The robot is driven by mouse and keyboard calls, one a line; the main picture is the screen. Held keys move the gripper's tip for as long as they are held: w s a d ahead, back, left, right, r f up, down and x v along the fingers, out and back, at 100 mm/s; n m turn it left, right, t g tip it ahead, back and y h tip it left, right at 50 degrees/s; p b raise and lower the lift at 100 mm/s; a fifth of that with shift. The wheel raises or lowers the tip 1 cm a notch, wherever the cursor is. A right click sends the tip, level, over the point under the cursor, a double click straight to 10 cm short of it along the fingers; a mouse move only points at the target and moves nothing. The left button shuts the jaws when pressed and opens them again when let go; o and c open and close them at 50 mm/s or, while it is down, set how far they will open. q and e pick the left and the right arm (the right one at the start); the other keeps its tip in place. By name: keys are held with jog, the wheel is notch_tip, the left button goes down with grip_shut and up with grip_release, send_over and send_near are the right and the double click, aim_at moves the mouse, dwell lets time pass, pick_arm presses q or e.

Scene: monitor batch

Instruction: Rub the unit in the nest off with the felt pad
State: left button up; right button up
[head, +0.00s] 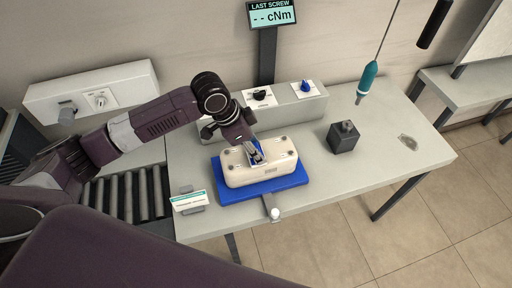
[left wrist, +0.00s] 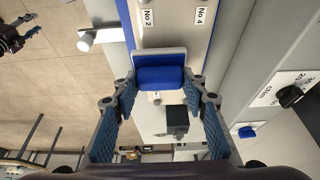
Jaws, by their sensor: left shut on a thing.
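The cream unit (head: 280,165) lies in the blue nest (head: 228,193) on the bench. In the left wrist view its pale top (left wrist: 175,30) carries number labels. My left gripper (head: 254,154) is over the unit's top and shut on the felt pad, a blue and white block (left wrist: 160,76) between the fingertips (left wrist: 160,88). The pad is at the unit's top face; I cannot tell whether it touches. My right gripper (left wrist: 32,26) shows small at the left wrist view's upper left, its fingers apart and empty. It is out of the head view.
A grey box with a black knob (head: 262,95) and blue knob (head: 306,86) stands behind the nest. A dark block (head: 343,137) stands right, below a hanging teal screwdriver (head: 367,80). A small sign (head: 188,200) is at front left. The bench's right side is mostly clear.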

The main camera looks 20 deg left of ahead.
pick_arm(q)
jog(key=shift+f, duration=0.55)
jog(key=shift+w+a+r, duration=0.1)
jog(key=shift+w+a, duration=0.35)
jog(key=shift+w, duration=0.25)
jog(key=shift+w+a, duration=0.6)
jog(key=shift+w, duration=0.3)
jog(key=shift+p, duration=0.65)
jog(key=shift+s+d+p, duration=0.3)
jog(key=shift+s+p, duration=0.2)
jog(key=shift+s+d+p, duration=0.25)
jog(key=shift+s+p, duration=0.2)
jog(key=shift+s, duration=0.05)
jog(key=shift+s+d+p, duration=0.4)
jog(key=shift+s+p, duration=0.2)
jog(key=shift+p, duration=0.15)
jog(key=shift+s+d, duration=0.1)
jog(key=shift+s, duration=0.05)
